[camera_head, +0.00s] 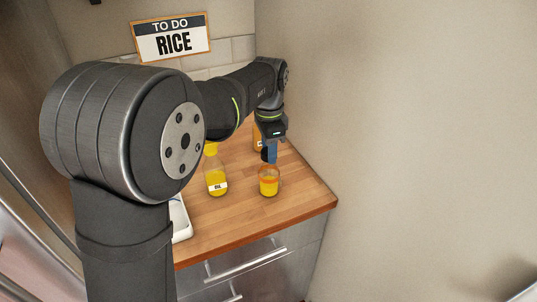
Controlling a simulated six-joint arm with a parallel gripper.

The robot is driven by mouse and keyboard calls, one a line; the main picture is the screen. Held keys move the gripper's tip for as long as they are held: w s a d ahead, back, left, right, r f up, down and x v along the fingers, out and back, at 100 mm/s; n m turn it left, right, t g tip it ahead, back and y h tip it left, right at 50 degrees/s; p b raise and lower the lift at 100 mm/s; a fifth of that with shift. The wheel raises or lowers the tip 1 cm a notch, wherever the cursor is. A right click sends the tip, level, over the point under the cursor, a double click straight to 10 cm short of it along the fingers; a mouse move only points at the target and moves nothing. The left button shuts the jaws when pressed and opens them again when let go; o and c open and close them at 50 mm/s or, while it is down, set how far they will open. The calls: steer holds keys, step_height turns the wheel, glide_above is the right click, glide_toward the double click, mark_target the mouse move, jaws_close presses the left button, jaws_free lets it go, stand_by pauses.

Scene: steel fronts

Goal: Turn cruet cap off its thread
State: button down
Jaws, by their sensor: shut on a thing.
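My gripper (269,152) points down over the counter, at the top of a small clear vessel (269,187) with yellow contents and an orange band, which I take for the cruet. The vessel stands upright on the wood. The gripper is shut on the cap. The blue fingertips and the cap are too small in this view to tell apart clearly. I cannot tell whether the cap still sits on the thread.
An orange-labelled container (257,139) is partly hidden behind my gripper. A white tray or sink edge (181,221) lies at left. The wooden counter (305,192) is clear at right, near the wall.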

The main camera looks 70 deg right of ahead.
steer(key=n, duration=0.8)
steer(key=shift+r, duration=0.75)
steer(key=shift+r, duration=2.25)
steer(key=shift+a, duration=0.1)
